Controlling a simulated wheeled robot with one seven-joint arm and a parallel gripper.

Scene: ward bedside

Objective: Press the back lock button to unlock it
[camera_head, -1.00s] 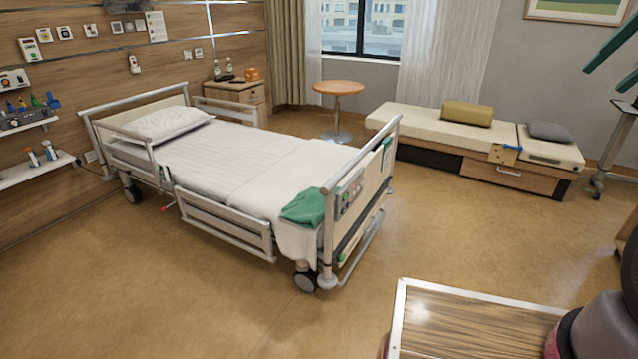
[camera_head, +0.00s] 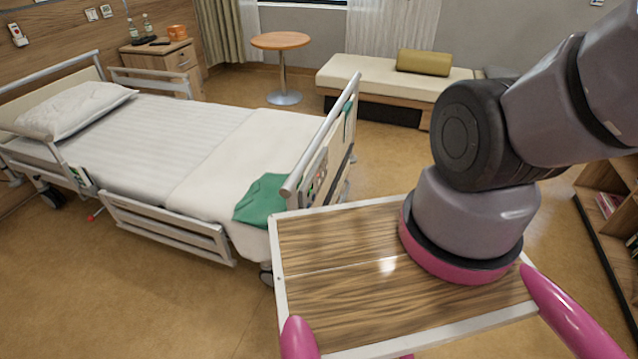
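The hospital bed (camera_head: 190,145) stands at the left, with its head end toward the wooden wall. A panel with small coloured buttons (camera_head: 317,176) is on the outer face of its footboard (camera_head: 335,150), seen at a steep angle. I cannot make out which button is the back lock. The green cloth (camera_head: 262,200) hangs over the foot end of the mattress, close to the panel. My arm fills the right side of the view, but its gripper is not in the frame.
A round table (camera_head: 280,41) and a bench with a yellow bolster (camera_head: 423,62) stand behind the bed. A bedside cabinet (camera_head: 160,62) is at the back left, a bookshelf (camera_head: 615,205) at the right edge. Floor is open along the bed's near side.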

